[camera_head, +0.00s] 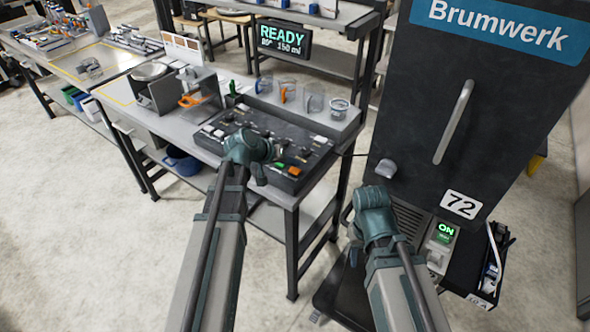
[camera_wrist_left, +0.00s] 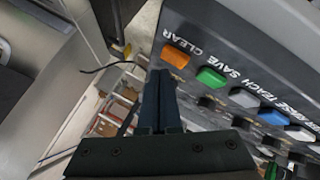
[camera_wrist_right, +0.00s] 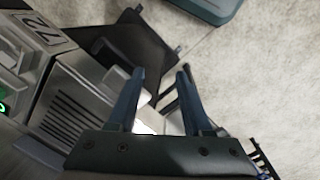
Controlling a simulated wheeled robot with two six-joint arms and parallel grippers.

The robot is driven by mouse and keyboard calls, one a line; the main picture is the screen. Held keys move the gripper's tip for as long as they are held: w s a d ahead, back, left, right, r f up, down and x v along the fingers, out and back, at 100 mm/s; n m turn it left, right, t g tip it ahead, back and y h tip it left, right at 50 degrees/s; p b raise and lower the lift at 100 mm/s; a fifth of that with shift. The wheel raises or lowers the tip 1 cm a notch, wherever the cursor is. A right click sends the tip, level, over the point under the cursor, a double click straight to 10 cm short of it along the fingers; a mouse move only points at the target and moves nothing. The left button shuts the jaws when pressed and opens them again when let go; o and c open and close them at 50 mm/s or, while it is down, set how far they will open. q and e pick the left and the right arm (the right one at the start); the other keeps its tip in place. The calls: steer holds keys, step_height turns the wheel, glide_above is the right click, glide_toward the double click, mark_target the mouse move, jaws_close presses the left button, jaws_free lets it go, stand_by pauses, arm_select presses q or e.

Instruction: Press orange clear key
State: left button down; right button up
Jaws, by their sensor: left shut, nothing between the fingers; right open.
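The orange CLEAR key (camera_wrist_left: 175,56) sits at the end of a row of keys on a dark control panel in the left wrist view. It also shows in the head view (camera_head: 294,171) at the panel's near right corner. The green SAVE key (camera_wrist_left: 211,77) is beside it. My left gripper (camera_wrist_left: 160,80) is shut and empty, its fingertips close to the orange key in the picture; I cannot tell whether they touch it. In the head view my left wrist (camera_head: 248,150) is over the panel (camera_head: 220,132). My right gripper (camera_wrist_right: 162,72) is open and empty, in front of the machine's lower part.
A display (camera_head: 283,38) reads READY behind the panel. Several clear cups stand behind the panel, one of them a clear cup (camera_head: 313,100). A dark Brumwerk machine (camera_head: 430,110) with a handle (camera_head: 454,122) and a green ON switch (camera_head: 444,232) stands at right. Floor is open at left.

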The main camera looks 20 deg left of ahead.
mark_target(292, 172)
arm_select(q)
steer(key=shift+r+p, duration=2.5)
steer(key=shift+r, duration=0.1)
steer(key=shift+f, duration=0.1)
steer(key=s+d+f+m+g+y, duration=0.25)
steer(key=s+d+f+g, duration=0.25)
steer(key=s+d, duration=0.65)
steer(key=s+d+m+g+y, duration=0.1)
steer(key=s+y, duration=0.1)
steer(key=s, duration=0.4)
steer(key=s+f+m+g+y, duration=0.1)
steer(key=s+y, duration=0.1)
steer(key=s, duration=0.3)
steer(key=shift+s+d+f+m+g, duration=0.25)
steer(key=shift+s+d+m+g, duration=0.05)
steer(key=shift+s+d+m, duration=0.05)
